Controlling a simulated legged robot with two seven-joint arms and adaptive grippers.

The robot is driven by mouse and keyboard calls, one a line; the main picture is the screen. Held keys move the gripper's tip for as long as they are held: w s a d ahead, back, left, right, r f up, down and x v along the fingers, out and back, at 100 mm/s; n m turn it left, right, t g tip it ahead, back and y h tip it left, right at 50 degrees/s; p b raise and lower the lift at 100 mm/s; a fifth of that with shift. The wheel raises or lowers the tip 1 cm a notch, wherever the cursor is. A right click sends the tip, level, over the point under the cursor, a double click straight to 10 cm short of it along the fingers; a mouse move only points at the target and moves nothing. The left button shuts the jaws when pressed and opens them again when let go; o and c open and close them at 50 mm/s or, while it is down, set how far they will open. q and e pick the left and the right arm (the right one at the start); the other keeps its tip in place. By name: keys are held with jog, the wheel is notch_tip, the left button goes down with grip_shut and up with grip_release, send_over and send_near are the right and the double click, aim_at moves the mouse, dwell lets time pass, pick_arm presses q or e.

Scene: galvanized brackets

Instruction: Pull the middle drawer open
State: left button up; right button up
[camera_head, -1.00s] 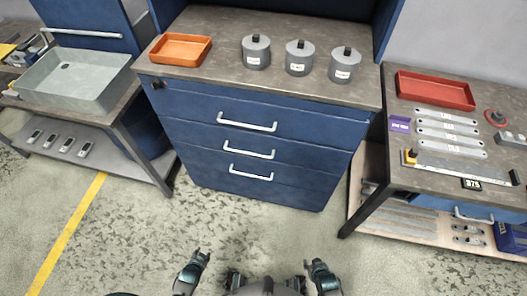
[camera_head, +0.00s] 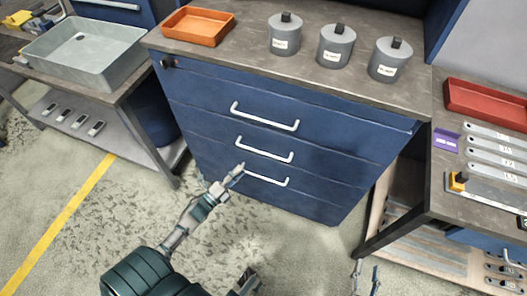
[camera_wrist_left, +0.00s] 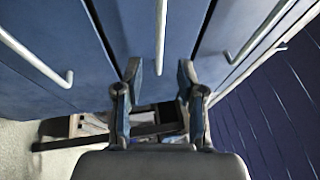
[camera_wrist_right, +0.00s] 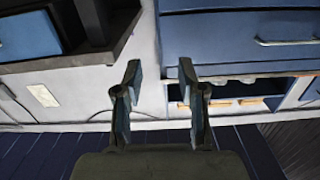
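The blue cabinet (camera_head: 300,150) has three stacked drawers with white bar handles, and all look shut. The middle drawer's handle (camera_head: 264,152) is just above and right of my left gripper (camera_head: 238,172) in the head view. In the left wrist view a handle (camera_wrist_left: 161,30) lies ahead between the spread fingers (camera_wrist_left: 155,72), apparently the middle one; I cannot see contact. My left gripper is open and empty, overlapping the left end of the bottom handle (camera_head: 268,181) in the head view. My right gripper (camera_head: 367,277) is low at the bottom edge; its fingers (camera_wrist_right: 158,72) are open and empty.
The top drawer handle (camera_head: 265,119) is above. Grey canisters (camera_head: 336,48) and an orange tray (camera_head: 198,27) stand on the cabinet top. A bench with a grey bin (camera_head: 85,55) is at left. A bench with a red tray (camera_head: 487,102) is at right. The floor in front is clear.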

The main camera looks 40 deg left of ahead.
aim_at(259, 151)
pick_arm(q)
jog(key=b+x, duration=0.1)
jog(key=x, duration=1.1)
jog(key=shift+f+b, duration=0.1)
jog(key=shift+b, duration=0.25)
pick_arm(e)
jog(key=r+t, duration=0.2)
jog(key=r+t+y, duration=0.1)
jog(key=r, duration=0.1)
jog(key=shift+a+r+t, duration=0.1)
jog(key=shift+a+t, duration=0.25)
jog(key=shift+t, duration=0.05)
pick_arm(q)
jog(key=shift+a, duration=0.1)
jog(key=shift+c, duration=1.1)
grip_shut()
pick_arm(e)
jog(key=shift+a, duration=0.1)
